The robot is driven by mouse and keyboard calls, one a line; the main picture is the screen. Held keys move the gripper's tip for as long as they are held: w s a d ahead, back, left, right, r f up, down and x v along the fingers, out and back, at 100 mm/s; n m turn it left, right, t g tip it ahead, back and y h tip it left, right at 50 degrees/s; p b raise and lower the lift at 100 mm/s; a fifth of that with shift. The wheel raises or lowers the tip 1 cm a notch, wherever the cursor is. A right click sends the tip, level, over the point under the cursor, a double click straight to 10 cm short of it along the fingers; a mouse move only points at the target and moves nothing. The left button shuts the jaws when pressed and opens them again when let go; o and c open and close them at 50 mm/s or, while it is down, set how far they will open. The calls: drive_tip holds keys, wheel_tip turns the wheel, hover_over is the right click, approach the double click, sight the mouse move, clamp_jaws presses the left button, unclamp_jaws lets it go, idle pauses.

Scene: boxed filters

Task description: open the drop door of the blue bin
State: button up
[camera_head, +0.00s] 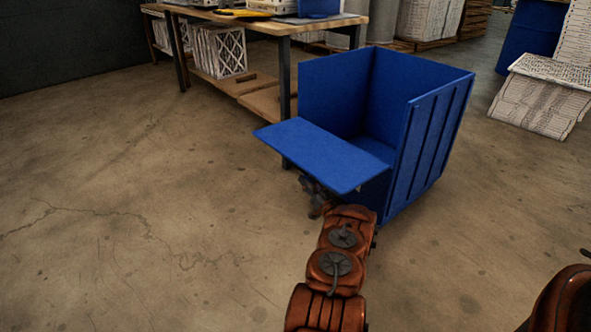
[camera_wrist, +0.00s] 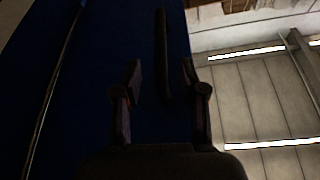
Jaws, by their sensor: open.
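The blue bin (camera_head: 424,140) stands on the floor in the head view, its front open. Its drop door (camera_head: 325,152) is folded down and sticks out roughly level towards the left, so the inside shows. My gripper (camera_head: 312,190) is low in front of the bin, partly hidden under the door. The wrist view looks up along the door's dark blue face (camera_wrist: 90,80). A dark bar handle (camera_wrist: 163,45) runs along that face. My gripper (camera_wrist: 161,70) is open there, its fingers on either side of the handle's line; contact cannot be told.
A wooden workbench (camera_head: 262,27) with boxed filters (camera_head: 218,52) on its lower shelf stands behind and left of the bin. White filter stacks (camera_head: 540,97) and another blue container (camera_head: 530,38) are at the right. The floor at the left and front is clear.

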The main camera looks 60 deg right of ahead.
drive_tip(key=shift+b+x, duration=1.05)
drive_tip(key=shift+x, duration=2)
drive_tip(key=shift+c, duration=0.3)
clamp_jaws()
drive_tip(key=shift+f, duration=0.1)
